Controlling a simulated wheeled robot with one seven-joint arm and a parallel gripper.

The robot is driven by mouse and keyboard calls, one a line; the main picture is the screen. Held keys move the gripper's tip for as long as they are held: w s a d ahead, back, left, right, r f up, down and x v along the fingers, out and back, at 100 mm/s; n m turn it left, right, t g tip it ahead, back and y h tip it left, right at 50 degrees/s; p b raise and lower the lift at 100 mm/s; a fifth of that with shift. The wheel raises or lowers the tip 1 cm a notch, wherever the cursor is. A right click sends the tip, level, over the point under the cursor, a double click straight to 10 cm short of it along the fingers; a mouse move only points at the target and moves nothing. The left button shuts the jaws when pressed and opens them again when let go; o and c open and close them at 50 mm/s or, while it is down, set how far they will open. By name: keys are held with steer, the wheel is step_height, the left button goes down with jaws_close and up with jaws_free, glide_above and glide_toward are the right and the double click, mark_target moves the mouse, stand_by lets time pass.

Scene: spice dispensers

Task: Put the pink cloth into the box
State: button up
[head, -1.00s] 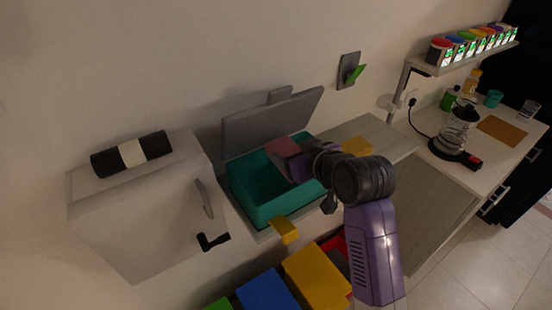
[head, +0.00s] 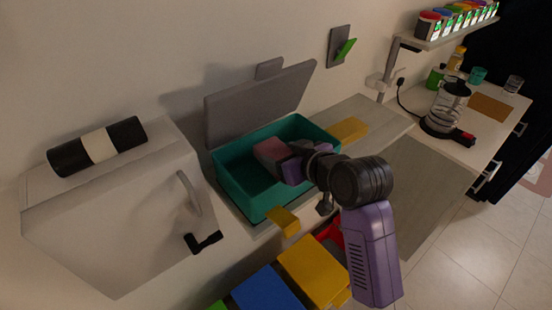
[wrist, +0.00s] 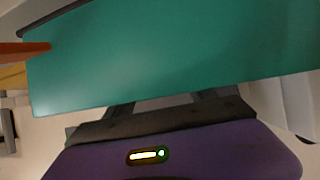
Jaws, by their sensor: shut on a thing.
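The pink cloth (head: 269,151) is a small dull-pink block shape in the head view. My gripper (head: 279,160) is shut on it, coming in from the right. The cloth shows against the inside of the teal box (head: 240,201), which stands open with its grey lid (head: 262,104) raised behind it. I cannot tell whether the cloth touches the box floor. In the wrist view the teal box (wrist: 180,58) fills most of the picture beyond my purple gripper body; the cloth cannot be made out there.
A yellow block (head: 283,221) sits at the box's front edge and another (head: 347,130) at its right. A white cabinet (head: 110,215) with a black-and-white roll (head: 98,147) on top stands left. Blue (head: 266,288) and yellow (head: 312,271) boxes are in front. A coffee maker (head: 446,110) stands far right.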

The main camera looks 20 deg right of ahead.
steer(key=shift+w+a+f, duration=0.1)
steer(key=shift+w+f, duration=0.1)
steer(key=shift+f, duration=0.05)
steer(key=shift+s+r, duration=0.15)
steer(key=shift+r, duration=0.05)
steer(key=shift+f, duration=0.35)
steer(key=shift+f, duration=0.25)
